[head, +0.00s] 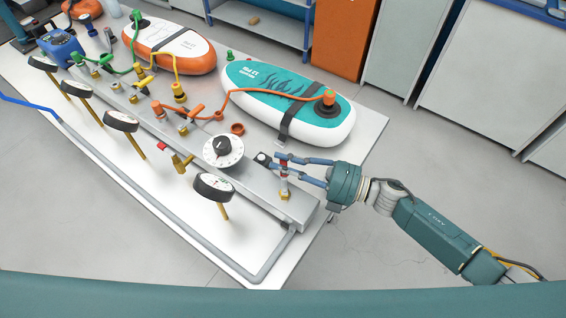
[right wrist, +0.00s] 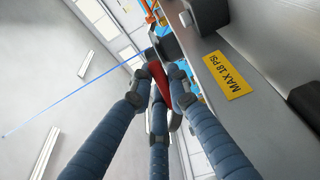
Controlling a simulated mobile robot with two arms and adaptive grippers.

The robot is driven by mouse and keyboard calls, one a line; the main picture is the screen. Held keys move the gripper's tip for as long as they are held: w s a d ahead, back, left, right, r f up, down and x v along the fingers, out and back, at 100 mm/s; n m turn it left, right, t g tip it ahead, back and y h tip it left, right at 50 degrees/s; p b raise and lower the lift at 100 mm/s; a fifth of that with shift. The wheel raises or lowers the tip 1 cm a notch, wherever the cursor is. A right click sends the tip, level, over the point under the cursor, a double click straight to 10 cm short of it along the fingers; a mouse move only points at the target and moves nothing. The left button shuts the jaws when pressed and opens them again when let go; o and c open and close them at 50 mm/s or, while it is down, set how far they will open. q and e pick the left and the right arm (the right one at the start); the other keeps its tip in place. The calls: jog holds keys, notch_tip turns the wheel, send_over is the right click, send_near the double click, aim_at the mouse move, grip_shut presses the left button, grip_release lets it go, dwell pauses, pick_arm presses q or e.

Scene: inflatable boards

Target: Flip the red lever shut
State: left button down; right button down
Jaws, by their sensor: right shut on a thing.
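The red lever (right wrist: 162,82) shows in the right wrist view between my fingers, close to the grey manifold bar. In the head view only a small red part of the lever (head: 284,166) shows, above a brass fitting (head: 285,194) at the right end of the bar. My right gripper (head: 281,164) reaches in from the right and its blue-grey fingers are closed around the lever; they also show in the right wrist view (right wrist: 158,75). The fingers hide most of the lever, so its exact angle is hard to tell. My left gripper is not in view.
The manifold bar (head: 308,208) carries several gauges, a white dial (head: 222,150) and coloured valves. A teal board (head: 240,83) and an orange board (head: 148,58) lie behind it, joined by hoses. A yellow pressure label (right wrist: 226,76) is beside my fingers. Floor at right is clear.

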jog(key=shift+s+d+r+m+t+h+p, duration=0.1)
jog(key=shift+d+m+t+h+p, duration=0.15)
jog(key=shift+m+t, duration=0.2)
jog(key=shift+s+d+m+t+h+p, duration=0.15)
jog(key=shift+m+t+p, duration=0.15)
jog(key=shift+t, duration=0.25)
jog(key=shift+w+d+m+t+h, duration=0.15)
jog(key=shift+d+m+t+h, duration=0.25)
jog(key=shift+m+t+h, duration=0.5)
jog(key=shift+y, duration=0.3)
jog(key=c, duration=1.9)
grip_release()
jog(key=v, duration=1.2)
jog(key=shift+f, duration=0.2)
jog(key=shift+c, duration=0.2)
